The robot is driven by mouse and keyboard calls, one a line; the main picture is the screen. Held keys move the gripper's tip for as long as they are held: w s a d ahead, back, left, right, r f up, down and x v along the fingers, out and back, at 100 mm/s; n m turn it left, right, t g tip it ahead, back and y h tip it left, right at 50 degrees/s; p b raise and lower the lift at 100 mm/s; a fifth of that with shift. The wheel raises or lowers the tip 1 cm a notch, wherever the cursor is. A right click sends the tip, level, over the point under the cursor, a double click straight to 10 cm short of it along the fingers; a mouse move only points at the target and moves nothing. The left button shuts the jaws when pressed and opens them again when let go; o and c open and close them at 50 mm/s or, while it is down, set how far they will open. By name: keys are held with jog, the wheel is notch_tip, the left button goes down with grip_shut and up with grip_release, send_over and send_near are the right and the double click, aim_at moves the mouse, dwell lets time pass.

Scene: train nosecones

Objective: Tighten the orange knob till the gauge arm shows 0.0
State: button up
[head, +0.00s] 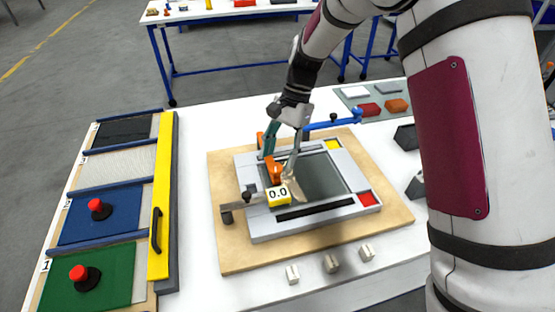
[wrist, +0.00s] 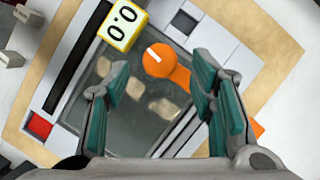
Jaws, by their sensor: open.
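The orange knob (wrist: 158,60) is round with a white line on top and sits on an orange arm at the plate's edge. In the head view the orange part (head: 274,172) is partly hidden by my gripper. The yellow gauge block (head: 278,197) reads 0.0 beside it; it also shows in the wrist view (wrist: 122,24). My gripper (wrist: 163,95) is open, with its teal fingers spread and nothing between their tips. In the head view my gripper (head: 281,165) is low over the fixture, close to the knob. I cannot tell if a finger touches it.
The grey frame (head: 262,232) lies on a wooden board (head: 232,258). A blue clamp handle (head: 335,122) stands at its back. Several small grey blocks (head: 331,263) lie in front. A panel with a yellow bar (head: 160,205) and red buttons (head: 97,206) stands left.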

jog(key=v, duration=0.9)
jog(key=shift+r, duration=0.25)
jog(key=shift+w+d, duration=0.1)
jog(key=s+d+r+n+t, duration=0.3)
jog(key=s+d+r+t, duration=0.1)
jog(key=s+d+r, duration=0.65)
jog(key=s+d+n+t+h, duration=0.1)
jog(key=s+d+n+t, duration=0.1)
jog(key=s, duration=0.6)
jog(key=s+d+n+t+h, duration=0.1)
jog(key=s+d, duration=0.3)
jog(key=s, duration=0.5)
jog(key=shift+s+d+r+n+t+h, duration=0.25)
jog(key=shift+r+n+t+h, duration=0.2)
jog(key=shift+n+t, duration=0.35)
